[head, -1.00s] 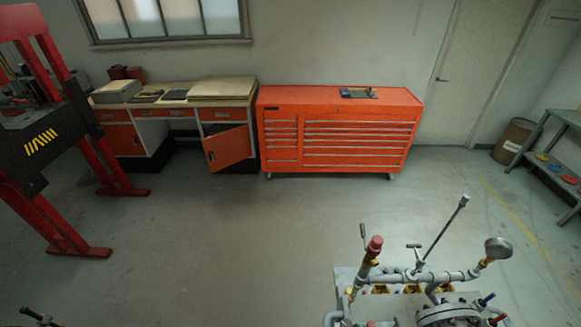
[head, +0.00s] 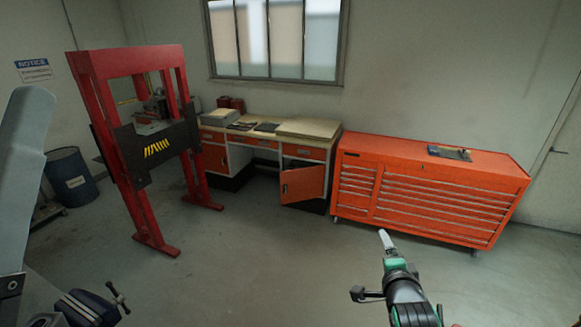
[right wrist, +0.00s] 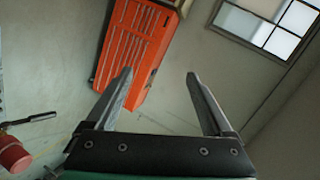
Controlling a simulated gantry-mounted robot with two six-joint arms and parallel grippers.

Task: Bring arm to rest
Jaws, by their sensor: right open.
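My right gripper (head: 386,243) rises from the bottom edge of the head view, right of centre, with its green and black wrist below it. It is seen nearly edge-on there. In the right wrist view its two grey fingers (right wrist: 158,80) stand wide apart with nothing between them. A grey arm link of mine (head: 25,180) fills the left edge of the head view. My left gripper does not show. A red cap (right wrist: 12,155) and a dark lever (right wrist: 28,120) show at the left edge of the right wrist view, apart from the fingers.
An orange tool chest (head: 425,195) and a workbench (head: 262,130) with an open orange door stand along the back wall. A red press frame (head: 140,150) and a dark drum (head: 73,177) are at the left. A vise (head: 88,308) shows at lower left. The middle floor is clear.

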